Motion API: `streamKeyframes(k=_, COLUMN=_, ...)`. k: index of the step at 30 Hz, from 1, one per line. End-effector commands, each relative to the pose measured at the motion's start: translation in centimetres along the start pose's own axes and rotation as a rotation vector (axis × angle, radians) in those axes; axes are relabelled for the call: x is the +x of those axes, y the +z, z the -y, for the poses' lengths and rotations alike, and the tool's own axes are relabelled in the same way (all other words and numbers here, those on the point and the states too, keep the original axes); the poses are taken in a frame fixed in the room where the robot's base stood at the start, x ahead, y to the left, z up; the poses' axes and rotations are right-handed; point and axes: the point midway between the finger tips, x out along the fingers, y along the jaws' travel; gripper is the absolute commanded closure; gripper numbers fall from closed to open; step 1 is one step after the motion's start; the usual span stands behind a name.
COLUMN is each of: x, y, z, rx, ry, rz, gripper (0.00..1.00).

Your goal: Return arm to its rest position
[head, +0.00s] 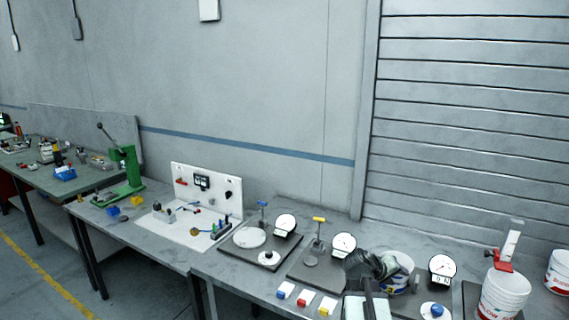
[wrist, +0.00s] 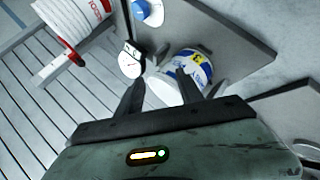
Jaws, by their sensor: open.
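My gripper (head: 376,265) is above the grey workbench at the lower right of the head view, beside a white tub (head: 398,270) that it partly covers. In the wrist view my gripper (wrist: 172,92) has its two dark fingers spread apart with nothing held between them. A white tub with a blue and yellow label (wrist: 188,68) shows just beyond the fingertips. I cannot tell whether a finger touches it. My arm's links are mostly below the frame.
Round dial gauges (head: 344,245) stand on dark plates along the bench (head: 235,282). Blue, red and yellow small blocks (head: 304,299) lie at the front edge. A large white bucket (head: 503,294) with a red clamp stands at right. The shutter wall (head: 470,120) is behind.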

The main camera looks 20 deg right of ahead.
Motion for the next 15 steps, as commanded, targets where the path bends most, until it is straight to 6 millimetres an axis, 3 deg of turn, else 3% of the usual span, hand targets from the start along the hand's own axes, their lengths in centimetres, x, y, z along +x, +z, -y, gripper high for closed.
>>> streamKeyframes(k=1, x=-2.2, y=-0.8, z=4.1, rx=-0.001, ry=-0.083, rz=0.0, gripper=0.56)
streamKeyframes(k=6, x=-10.3, y=-1.5, z=16.8, rx=-0.027, ry=-0.368, rz=0.041, gripper=0.56)
streamKeyframes(k=9, x=-15.5, y=-0.8, z=23.1, rx=-0.067, ry=-0.518, rz=0.075, gripper=0.56)
streamKeyframes(k=15, x=-24.3, y=1.7, z=31.5, rx=-0.16, ry=-0.745, rz=0.138, gripper=0.56)
